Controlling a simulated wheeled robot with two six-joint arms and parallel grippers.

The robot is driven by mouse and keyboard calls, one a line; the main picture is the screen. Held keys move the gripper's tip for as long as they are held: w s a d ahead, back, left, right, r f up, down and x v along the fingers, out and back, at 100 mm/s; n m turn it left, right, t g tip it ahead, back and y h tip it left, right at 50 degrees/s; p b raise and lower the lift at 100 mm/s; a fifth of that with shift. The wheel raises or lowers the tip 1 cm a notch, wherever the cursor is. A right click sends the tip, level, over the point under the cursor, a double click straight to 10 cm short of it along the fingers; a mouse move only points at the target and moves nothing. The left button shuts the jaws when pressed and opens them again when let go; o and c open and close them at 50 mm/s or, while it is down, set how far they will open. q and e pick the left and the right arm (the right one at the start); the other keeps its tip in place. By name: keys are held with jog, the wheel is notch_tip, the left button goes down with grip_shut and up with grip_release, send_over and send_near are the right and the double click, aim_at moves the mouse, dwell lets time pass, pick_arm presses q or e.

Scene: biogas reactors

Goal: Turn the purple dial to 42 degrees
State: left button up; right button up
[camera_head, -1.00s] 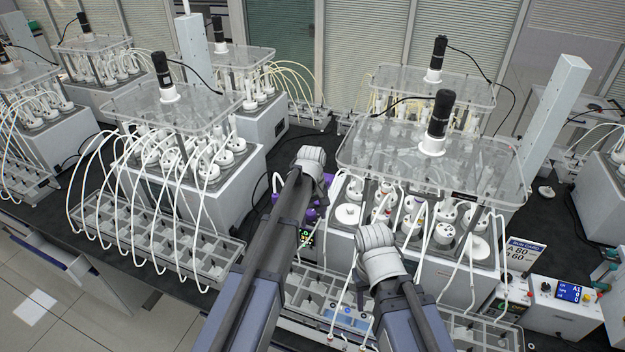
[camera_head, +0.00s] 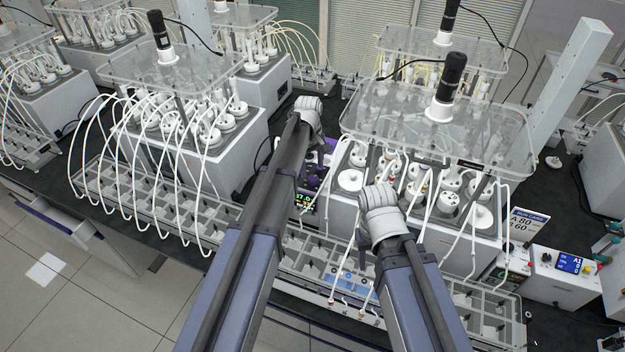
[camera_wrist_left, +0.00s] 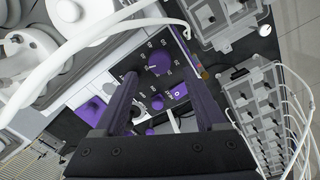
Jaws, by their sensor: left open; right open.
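The purple dial (camera_wrist_left: 158,63) sits on a dark panel with a ring of white numbers, in the left wrist view. My left gripper (camera_wrist_left: 154,52) is open, with its two dark purple fingers on either side of the dial in the picture; I cannot tell whether they touch it.
A smaller purple knob (camera_wrist_left: 157,102) lies close to the dial. White tubes (camera_wrist_left: 95,38) arch near my left fingers. A reactor with a clear lid (camera_head: 440,125) stands right of the purple unit. A grey compartment tray (camera_head: 285,250) runs along the front.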

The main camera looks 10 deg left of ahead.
aim_at(313, 177)
pick_arm(q)
notch_tip(313, 177, down, 4)
jog(key=b, duration=0.3)
jog(key=shift+w+d+f, duration=0.1)
jog(key=shift+f, duration=0.05)
grip_shut()
dwell(0.4)
